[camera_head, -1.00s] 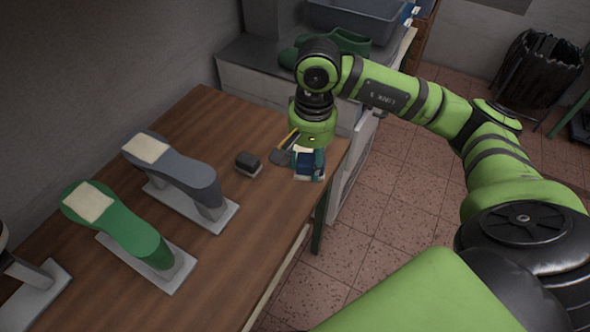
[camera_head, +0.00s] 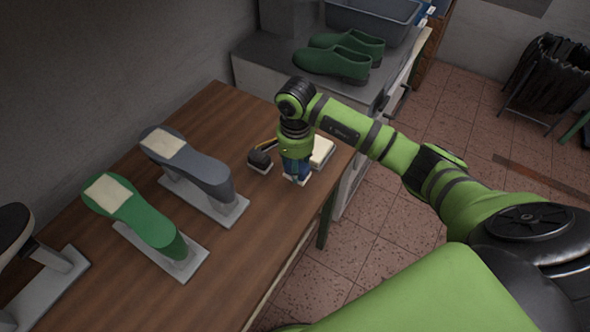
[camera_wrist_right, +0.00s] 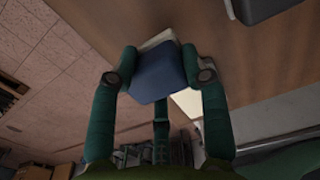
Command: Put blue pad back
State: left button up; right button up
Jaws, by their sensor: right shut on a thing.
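In the head view the blue pad (camera_head: 303,170) shows partly between the fingers, close above the table. A pale edge shows beyond the pad in the wrist view; I cannot tell whether it is part of the pad or under it. A cream block (camera_head: 321,152) lies just right of the gripper. My left gripper is not in view.
A grey shoe last (camera_head: 190,168) and a green one (camera_head: 140,215) stand farther left. Green shoes (camera_head: 340,62) and a grey bin (camera_head: 372,18) are at the back.

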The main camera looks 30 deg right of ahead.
notch_tip(320, 180, down, 3)
jog(key=shift+f+p, duration=0.1)
jog(key=shift+p, duration=0.7)
jog(key=shift+f, duration=0.45)
jog(key=shift+f, duration=0.1)
jog(key=shift+f+b, duration=0.15)
jog(key=shift+b, duration=0.15)
jog(key=o, duration=1)
